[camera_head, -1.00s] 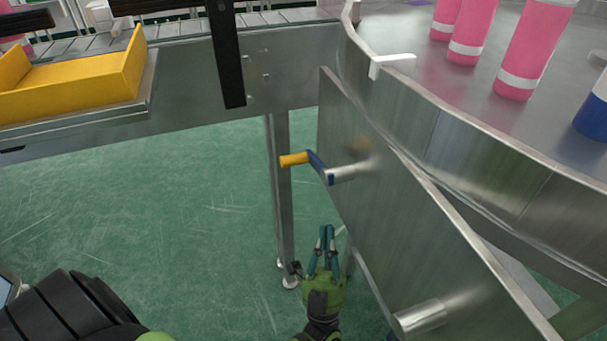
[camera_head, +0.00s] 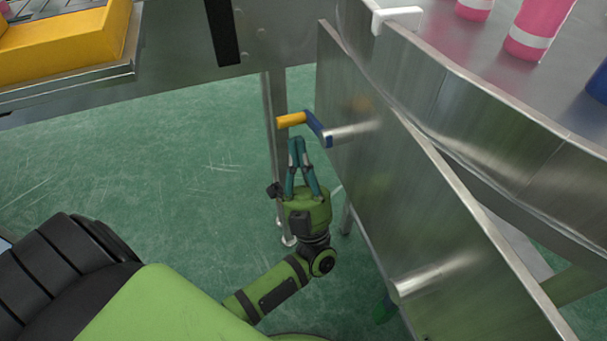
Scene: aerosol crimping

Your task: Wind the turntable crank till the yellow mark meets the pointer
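The crank stands out from a steel panel (camera_head: 400,180) on a metal shaft (camera_head: 352,132). It has a blue arm (camera_head: 317,127) and a yellow-orange grip (camera_head: 291,120) pointing left. My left gripper (camera_head: 297,141) is just below the grip with its teal fingers pointing up. The fingertips are close together, with nothing seen between them, and look apart from the grip. The turntable (camera_head: 450,40) is at upper right. A white bracket (camera_head: 398,16) at its rim may be the pointer. I see no yellow mark on the turntable. My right gripper is not in view.
Pink cans (camera_head: 540,27) and a blue one (camera_head: 598,82) stand on the turntable. A yellow tray (camera_head: 62,45) sits at upper left by a steel frame. A steel leg (camera_head: 274,170) stands behind my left gripper. The green floor to the left is clear.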

